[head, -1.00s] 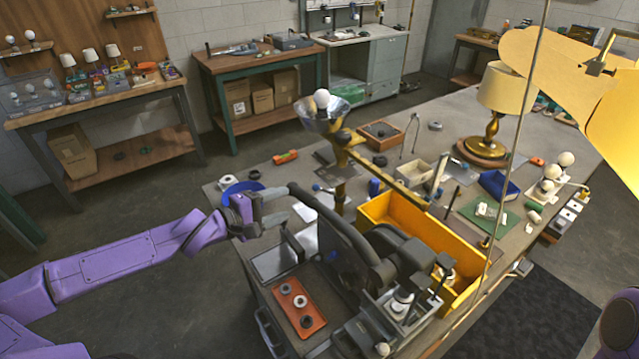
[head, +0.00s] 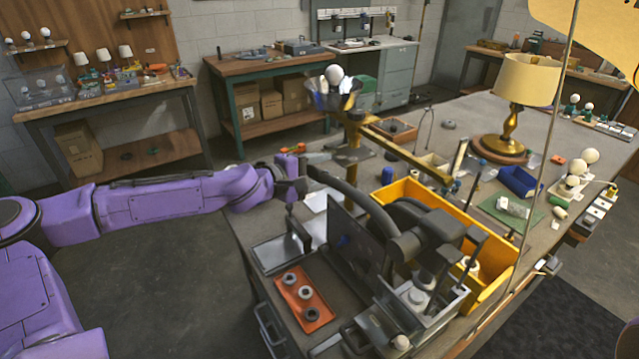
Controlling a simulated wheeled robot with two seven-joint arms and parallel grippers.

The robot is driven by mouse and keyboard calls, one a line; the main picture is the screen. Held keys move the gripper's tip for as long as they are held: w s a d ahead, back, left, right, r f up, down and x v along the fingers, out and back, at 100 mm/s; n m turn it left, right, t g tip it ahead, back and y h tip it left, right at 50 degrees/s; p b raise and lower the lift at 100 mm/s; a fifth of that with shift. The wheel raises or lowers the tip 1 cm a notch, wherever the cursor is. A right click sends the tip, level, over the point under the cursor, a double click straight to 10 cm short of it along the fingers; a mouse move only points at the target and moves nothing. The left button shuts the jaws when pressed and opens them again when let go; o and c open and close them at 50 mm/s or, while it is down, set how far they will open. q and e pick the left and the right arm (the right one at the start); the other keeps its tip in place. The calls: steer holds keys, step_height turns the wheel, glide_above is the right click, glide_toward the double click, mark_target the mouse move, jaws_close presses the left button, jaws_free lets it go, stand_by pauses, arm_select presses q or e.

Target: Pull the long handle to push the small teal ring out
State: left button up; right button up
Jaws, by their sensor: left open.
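The long handle (head: 350,192) is a dark curved lever. It rises from the dark press (head: 425,235) on the near part of the table and slopes up to the left. My left gripper (head: 303,178) comes in from the left and is open at the handle's upper free end. I cannot tell whether its fingers touch the handle. The press holder (head: 415,297) has pale round parts in it. I cannot make out the small teal ring; it is hidden or too small to tell. My right gripper is out of view.
An orange tray (head: 323,317) with grey and white rings lies left of the press. A yellow bin (head: 482,236) stands close behind and right of it. A brass lamp stand (head: 352,140) rises behind the handle. A thin cord hangs at right.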

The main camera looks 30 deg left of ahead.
arm_select(q)
steer(key=shift+w, duration=0.2)
steer(key=shift+s+r, duration=0.1)
steer(key=shift+s, duration=0.05)
jaws_close()
steer(key=shift+r, duration=0.1)
